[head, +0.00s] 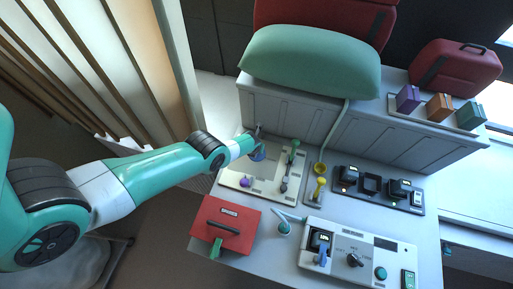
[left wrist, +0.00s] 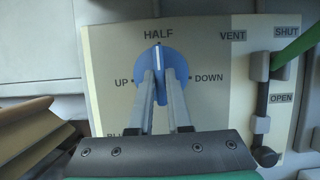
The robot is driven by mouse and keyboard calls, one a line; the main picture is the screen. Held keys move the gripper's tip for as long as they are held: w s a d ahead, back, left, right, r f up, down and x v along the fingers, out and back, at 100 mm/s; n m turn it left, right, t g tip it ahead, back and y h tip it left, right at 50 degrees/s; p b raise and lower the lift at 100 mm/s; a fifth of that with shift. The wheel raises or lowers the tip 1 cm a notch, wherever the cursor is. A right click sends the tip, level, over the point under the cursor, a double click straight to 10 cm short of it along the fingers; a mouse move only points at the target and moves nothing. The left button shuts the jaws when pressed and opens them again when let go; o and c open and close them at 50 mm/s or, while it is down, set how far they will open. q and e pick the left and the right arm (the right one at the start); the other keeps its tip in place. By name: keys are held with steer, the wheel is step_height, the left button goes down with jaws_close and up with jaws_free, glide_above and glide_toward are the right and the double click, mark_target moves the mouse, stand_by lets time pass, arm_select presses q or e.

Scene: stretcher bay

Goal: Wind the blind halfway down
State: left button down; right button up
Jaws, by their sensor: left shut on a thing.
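The blue round knob (left wrist: 143,64) is on a cream panel (left wrist: 105,50) marked UP, HALF and DOWN. The white line on the knob points straight up at HALF. My left gripper (left wrist: 158,70) is shut on the knob's raised grip. In the head view the left gripper (head: 256,146) is at the panel's upper edge, with a bit of the blue knob (head: 258,156) showing below it. A label starting "BL" is partly hidden behind the gripper. I cannot tell for certain which part of the bay is the blind. My right gripper is out of view.
A lever with a green handle (left wrist: 296,50) stands right of the knob, by VENT, SHUT and OPEN. A purple knob (head: 245,183) sits lower on the panel.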

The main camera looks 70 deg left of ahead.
arm_select(q)
steer(key=shift+r, duration=0.1)
stand_by(0.4)
steer(key=c, duration=0.9)
jaws_free()
steer(key=shift+o, duration=0.2)
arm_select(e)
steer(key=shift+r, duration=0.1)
